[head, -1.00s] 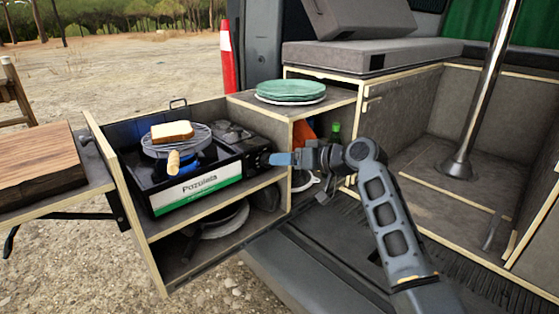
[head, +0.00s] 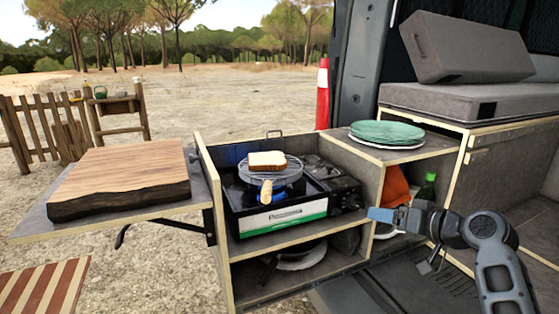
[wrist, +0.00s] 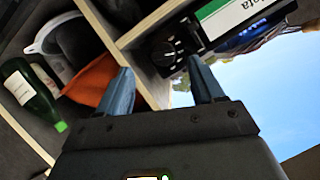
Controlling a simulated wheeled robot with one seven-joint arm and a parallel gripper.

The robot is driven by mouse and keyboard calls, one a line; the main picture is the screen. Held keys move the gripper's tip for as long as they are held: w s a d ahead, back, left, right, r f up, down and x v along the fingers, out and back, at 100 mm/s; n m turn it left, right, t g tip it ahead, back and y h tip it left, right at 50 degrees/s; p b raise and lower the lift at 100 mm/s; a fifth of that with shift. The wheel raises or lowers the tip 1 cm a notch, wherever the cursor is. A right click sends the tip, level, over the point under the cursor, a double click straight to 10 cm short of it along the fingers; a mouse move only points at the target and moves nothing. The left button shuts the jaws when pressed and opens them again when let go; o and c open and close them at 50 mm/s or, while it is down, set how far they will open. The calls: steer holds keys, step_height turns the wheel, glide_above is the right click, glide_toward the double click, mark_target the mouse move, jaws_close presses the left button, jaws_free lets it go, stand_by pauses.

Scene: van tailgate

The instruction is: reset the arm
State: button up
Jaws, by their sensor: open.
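My gripper (head: 380,214) is at the right in the head view, in front of the kitchen box and just right of the stove's knob. In the wrist view my gripper (wrist: 160,90) shows two blue fingers spread apart with nothing between them. The camping stove (head: 285,200) stands in the box's upper compartment. A slice of bread (head: 267,160) lies on a round grill rack on the stove. The stove's black knob (wrist: 166,54) shows beyond the fingertips in the wrist view.
Green plates (head: 387,132) sit on the box's top. A green bottle (wrist: 32,92) and orange cloth (wrist: 90,80) are in the side compartment. A wooden board (head: 122,178) lies on the left shelf. Grey cushions (head: 455,103) are at the back right. Open ground lies behind.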

steer(key=s+a+f+m+h+p, duration=0.1)
steer(key=s+a+f+h, duration=0.1)
steer(key=s+f, duration=0.45)
steer(key=s+a+f+m+h+p, duration=0.1)
steer(key=s+a+f, duration=0.2)
steer(key=s+f, duration=0.3)
steer(key=s+a+f+m+h+p, duration=0.1)
steer(key=s+a+f+h+p, duration=0.1)
steer(key=s, duration=1.3)
steer(key=s+a+r+t+h+p, duration=0.1)
steer(key=s+r, duration=0.1)
steer(key=s, duration=0.6)
steer(key=s+r, duration=0.3)
steer(key=s, duration=0.5)
steer(key=s+r+n+t+p, duration=0.1)
steer(key=s+r+n+p, duration=0.1)
steer(key=s+r, duration=0.9)
steer(key=shift+s+a+r+n, duration=0.35)
steer(key=shift+r+n, duration=0.15)
steer(key=shift+r, duration=0.15)
